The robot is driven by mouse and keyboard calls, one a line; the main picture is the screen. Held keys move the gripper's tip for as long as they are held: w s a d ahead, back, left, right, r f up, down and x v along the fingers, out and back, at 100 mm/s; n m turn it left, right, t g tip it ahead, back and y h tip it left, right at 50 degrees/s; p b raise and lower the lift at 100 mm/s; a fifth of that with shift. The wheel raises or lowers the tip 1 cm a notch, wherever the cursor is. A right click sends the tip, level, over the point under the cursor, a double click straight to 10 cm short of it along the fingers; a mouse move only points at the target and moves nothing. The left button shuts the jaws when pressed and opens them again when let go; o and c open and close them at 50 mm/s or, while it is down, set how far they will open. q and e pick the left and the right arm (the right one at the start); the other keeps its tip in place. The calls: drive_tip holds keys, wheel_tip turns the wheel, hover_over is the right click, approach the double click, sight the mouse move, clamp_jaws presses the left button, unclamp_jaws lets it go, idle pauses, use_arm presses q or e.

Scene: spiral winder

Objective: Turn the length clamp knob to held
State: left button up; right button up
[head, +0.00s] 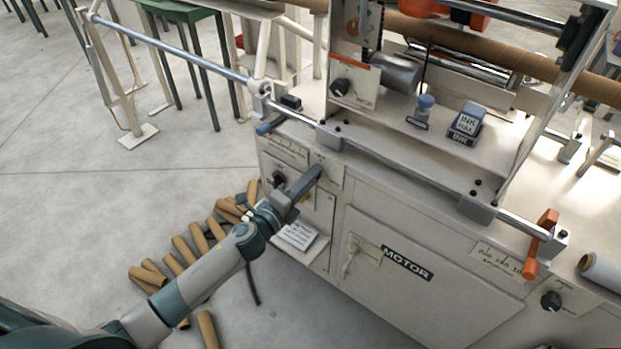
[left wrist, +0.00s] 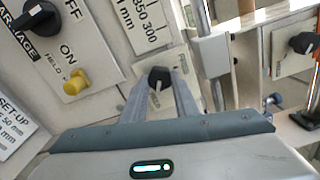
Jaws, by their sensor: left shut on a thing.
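The clamp knob (left wrist: 158,76) is a small black knob on a pale plate (head: 328,162) on the upper front of the winder cabinet. In the left wrist view it sits between the two grey fingers of my left gripper (left wrist: 159,88), which are shut on it. In the head view my left gripper (head: 308,178) reaches the plate from the lower left and hides the knob. The plate's lettering and the knob's exact setting are too small and covered to read. My right gripper is not in view.
A black carriage switch (left wrist: 38,18) and a yellow button (left wrist: 77,82) are on the panel nearby. A steel rail (head: 405,175) runs above the cabinet front. A motor lever (head: 350,258) is to the lower right. Cardboard tubes (head: 184,250) lie on the floor.

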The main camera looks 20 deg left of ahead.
use_arm(q)
drive_tip(key=o, duration=1.1)
drive_tip(key=shift+d, duration=0.1)
drive_tip(key=shift+c, duration=0.2)
drive_tip(key=shift+s, duration=0.1)
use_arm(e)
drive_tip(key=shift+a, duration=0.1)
use_arm(q)
drive_tip(key=b+v, duration=0.2)
drive_tip(key=v, duration=1.5)
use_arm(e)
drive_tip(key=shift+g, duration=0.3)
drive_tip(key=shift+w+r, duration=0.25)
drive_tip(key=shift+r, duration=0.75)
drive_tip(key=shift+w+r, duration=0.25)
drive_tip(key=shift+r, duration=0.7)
use_arm(q)
drive_tip(key=shift+s, duration=0.1)
